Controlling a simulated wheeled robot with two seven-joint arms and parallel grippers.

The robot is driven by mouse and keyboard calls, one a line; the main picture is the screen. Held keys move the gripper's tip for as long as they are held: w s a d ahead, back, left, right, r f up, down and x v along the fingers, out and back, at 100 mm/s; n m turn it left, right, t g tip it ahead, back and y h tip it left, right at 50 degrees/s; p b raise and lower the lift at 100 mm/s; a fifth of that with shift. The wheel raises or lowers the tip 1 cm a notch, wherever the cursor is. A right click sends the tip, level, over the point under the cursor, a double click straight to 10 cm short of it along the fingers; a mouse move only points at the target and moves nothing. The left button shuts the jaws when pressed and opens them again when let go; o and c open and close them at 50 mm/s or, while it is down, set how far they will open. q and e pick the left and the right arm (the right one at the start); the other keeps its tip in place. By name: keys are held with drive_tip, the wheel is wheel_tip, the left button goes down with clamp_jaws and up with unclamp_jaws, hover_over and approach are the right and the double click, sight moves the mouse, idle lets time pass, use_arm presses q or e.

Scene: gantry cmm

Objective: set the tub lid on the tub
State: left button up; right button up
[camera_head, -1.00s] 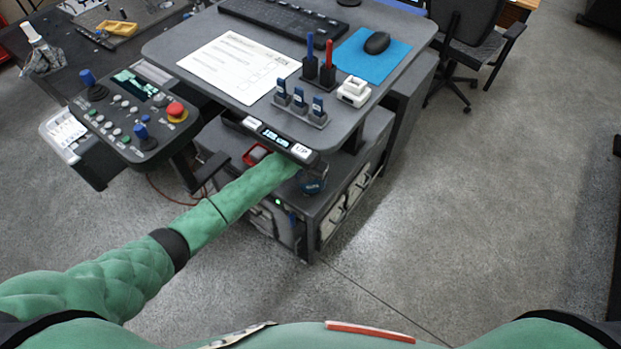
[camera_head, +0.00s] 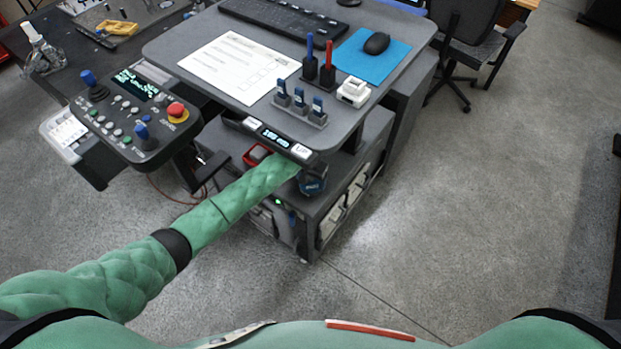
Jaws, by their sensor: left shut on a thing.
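My left arm reaches from the lower left to under the front edge of the desk. My left gripper (camera_head: 314,174) is at its end, small and dark, just beyond the desk's front control strip. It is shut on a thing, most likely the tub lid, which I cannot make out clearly. A small dark blue round thing (camera_head: 313,187), which looks like the tub or its lid, shows right at the fingers above the low cabinet top. I cannot tell whether lid and tub touch. My right gripper is out of view.
The desk (camera_head: 214,108) overhangs the low grey cabinet (camera_head: 345,176). A red tray (camera_head: 254,154) sits on the cabinet left of my forearm. A control panel (camera_head: 133,119) stands at the left. The floor to the right is clear.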

use_arm(q)
drive_tip(key=shift+f, duration=0.45)
drive_tip(key=o, duration=0.8)
